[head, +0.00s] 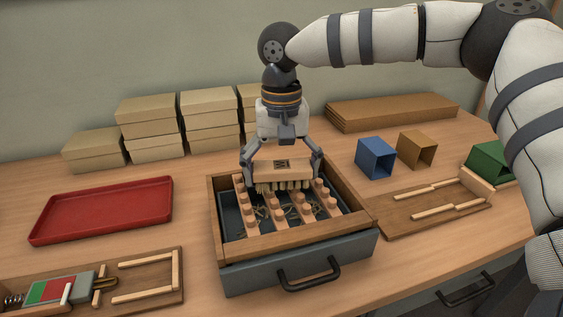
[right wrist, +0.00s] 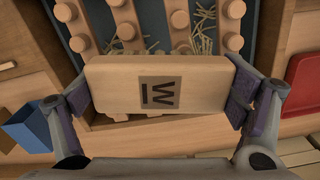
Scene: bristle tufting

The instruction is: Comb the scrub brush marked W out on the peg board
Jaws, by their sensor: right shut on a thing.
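The scrub brush marked W (head: 283,170) is a pale wooden block with straw bristles pointing down. My right gripper (head: 281,172) is shut on its two ends and holds it level over the far part of the peg board (head: 292,210). The bristles hang at the pegs; I cannot tell how deep they reach. The peg board has rows of round wooden pegs in a wooden frame, with loose bristles lying between the rows. In the right wrist view the W mark shows on the brush back (right wrist: 158,90), between the finger pads. My left gripper is not in view.
A grey drawer box with a black handle (head: 309,276) carries the frame. A red tray (head: 105,210) and a fixture with a red-green plate (head: 60,290) are at left. Blue (head: 376,158), brown (head: 417,150) and green (head: 488,162) bins stand at right. Cardboard boxes (head: 152,125) line the back.

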